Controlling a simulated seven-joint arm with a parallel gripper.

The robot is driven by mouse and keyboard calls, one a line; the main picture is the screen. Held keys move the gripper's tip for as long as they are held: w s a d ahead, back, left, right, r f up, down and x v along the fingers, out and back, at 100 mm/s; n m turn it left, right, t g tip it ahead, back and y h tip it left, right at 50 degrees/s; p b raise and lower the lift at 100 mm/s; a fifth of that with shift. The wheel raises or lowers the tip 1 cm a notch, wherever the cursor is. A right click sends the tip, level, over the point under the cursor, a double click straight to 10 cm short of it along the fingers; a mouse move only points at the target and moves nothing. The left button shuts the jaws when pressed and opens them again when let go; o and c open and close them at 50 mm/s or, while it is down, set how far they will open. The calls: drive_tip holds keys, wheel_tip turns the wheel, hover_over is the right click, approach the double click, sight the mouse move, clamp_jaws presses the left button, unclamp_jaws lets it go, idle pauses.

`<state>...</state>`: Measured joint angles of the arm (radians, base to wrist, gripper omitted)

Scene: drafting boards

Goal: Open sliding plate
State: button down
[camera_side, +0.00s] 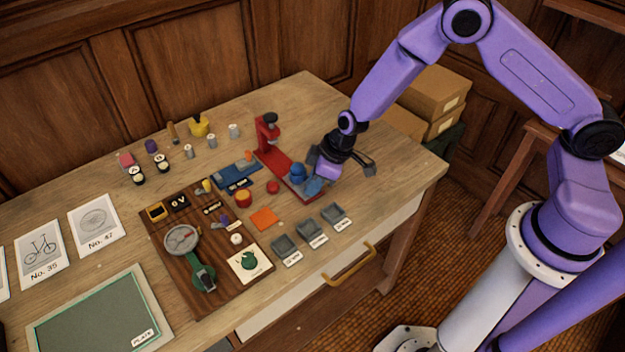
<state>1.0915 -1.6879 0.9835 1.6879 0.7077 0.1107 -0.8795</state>
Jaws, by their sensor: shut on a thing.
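A red device (271,147) with an upright post and a long low base stands near the back right of the table. At the base's near end are a round blue knob (298,171) and a flat blue piece (314,187). My gripper (320,177) reaches down from the right over this end and is shut on the blue piece, as far as I can tell; the hand partly hides the contact. Which part is the sliding plate is not clear. A framed green panel (90,315) at the lower left bears a small label that seems to read "PLATE".
A dark wooden board (170,245) with a dial and a green lever lies mid-table. Three grey trays (311,231), an orange square (264,219) and a red button (272,187) lie near my gripper. Small weights and jars (189,151) stand at the back. A brass-handled drawer (350,262) is in front.

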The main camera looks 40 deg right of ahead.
drive_tip(key=c, duration=1.4)
unclamp_jaws()
drive_tip(key=v, duration=1.7)
drive_tip(key=shift+r, duration=0.2)
drive_tip(key=shift+s, duration=0.1)
drive_tip(key=s+d+r+n+g+h, duration=0.1)
drive_tip(key=s+d+r, duration=0.1)
drive_tip(key=s, duration=0.6)
drive_tip(key=s+d+r+n+g+h, duration=0.1)
drive_tip(key=s+d+r, duration=0.1)
drive_tip(key=s, duration=0.5)
drive_tip(key=s+d+r+n+g, duration=0.1)
drive_tip(key=s+d+r, duration=0.1)
drive_tip(key=s, duration=0.6)
drive_tip(key=shift+s+d+r+n+h, duration=0.1)
drive_tip(key=shift+s+d+n+h, duration=0.05)
drive_tip(key=shift+s+n+h, duration=0.2)
